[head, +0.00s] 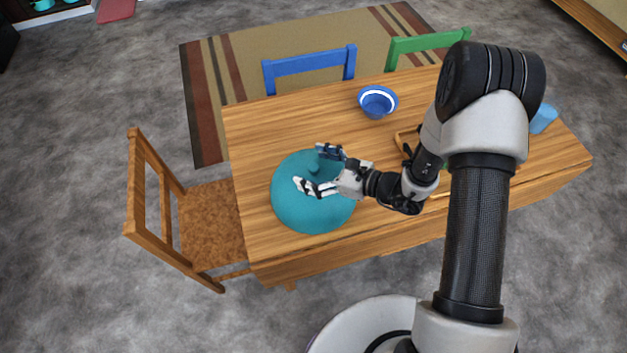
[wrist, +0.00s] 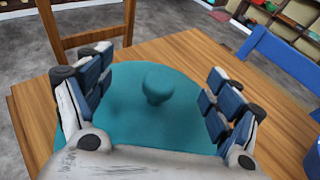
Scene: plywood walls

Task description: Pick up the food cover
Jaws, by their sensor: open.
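The food cover (head: 300,211) is a round teal dome with a small knob on top. It sits on the left part of the wooden table (head: 262,130). In the wrist view the food cover (wrist: 140,122) fills the middle, with its knob (wrist: 158,83) between my fingers and beyond their base. My gripper (head: 316,168) is open and empty, with one finger on each side of the knob in the head view. In the wrist view my gripper (wrist: 157,95) shows its blue pads spread wide. I cannot tell whether the fingers touch the cover.
A blue bowl (head: 377,102) stands near the table's far edge. A wooden tray (head: 402,137) and a light blue cup (head: 544,118) are to the right, partly behind my arm. A wooden chair (head: 167,205) stands left; blue (head: 309,64) and green (head: 430,42) chairs stand behind.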

